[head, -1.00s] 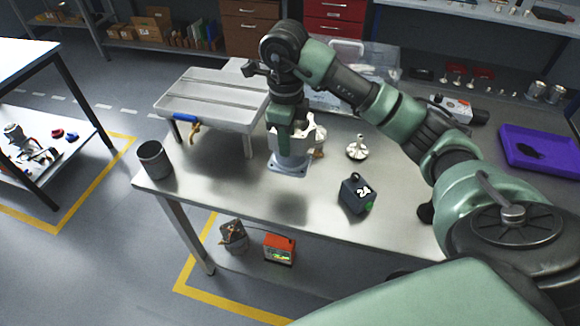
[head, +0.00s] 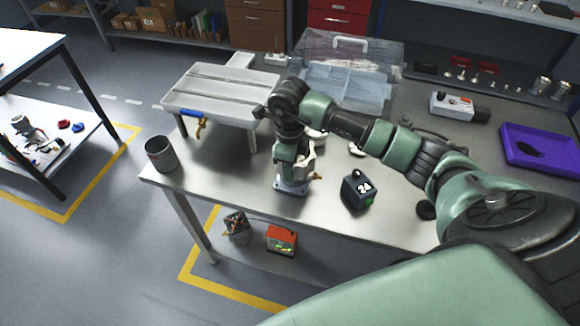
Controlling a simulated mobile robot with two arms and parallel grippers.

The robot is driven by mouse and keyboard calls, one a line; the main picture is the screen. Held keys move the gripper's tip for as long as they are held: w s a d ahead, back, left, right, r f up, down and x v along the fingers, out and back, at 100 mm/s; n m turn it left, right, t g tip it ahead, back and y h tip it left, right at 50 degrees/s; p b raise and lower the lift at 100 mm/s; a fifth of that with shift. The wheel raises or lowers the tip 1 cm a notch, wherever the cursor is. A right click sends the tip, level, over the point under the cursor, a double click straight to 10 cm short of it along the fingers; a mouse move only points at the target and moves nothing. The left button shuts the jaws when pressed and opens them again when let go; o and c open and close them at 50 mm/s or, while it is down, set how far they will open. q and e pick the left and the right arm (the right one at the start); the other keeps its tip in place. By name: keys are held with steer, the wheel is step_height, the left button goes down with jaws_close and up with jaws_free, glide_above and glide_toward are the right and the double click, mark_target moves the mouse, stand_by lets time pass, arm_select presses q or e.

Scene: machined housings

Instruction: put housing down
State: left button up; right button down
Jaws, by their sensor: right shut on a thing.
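The housing (head: 292,186) is a pale grey machined part with a square flanged foot. It is upright, foot down, over the front part of the steel table (head: 235,190). My right gripper (head: 291,163) points down from above and is shut on the housing's upper part, hiding some of it. I cannot tell whether the foot touches the tabletop. My left gripper is not in view.
A dark block marked 24 (head: 358,190) stands right of the housing. A grey cup (head: 161,154) is at the left corner. A slotted grey plate (head: 215,93) and a clear lidded case (head: 345,75) stand behind. The tabletop left of the housing is clear.

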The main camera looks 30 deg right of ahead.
steer(key=shift+w, duration=0.1)
steer(key=c, duration=1.8)
jaws_free()
steer(key=shift+f, duration=0.2)
steer(key=o, duration=0.5)
steer(key=shift+r, duration=0.1)
steer(key=shift+c, duration=0.2)
steer(key=shift+r, duration=0.1)
steer(key=shift+r, duration=0.2)
step_height(320, 180, up, 11)
steer(key=b, duration=0.3)
steer(key=shift+f+b, duration=0.2)
steer(key=shift+b, duration=0.2)
steer(key=shift+r, duration=0.55)
steer(key=shift+a, duration=0.1)
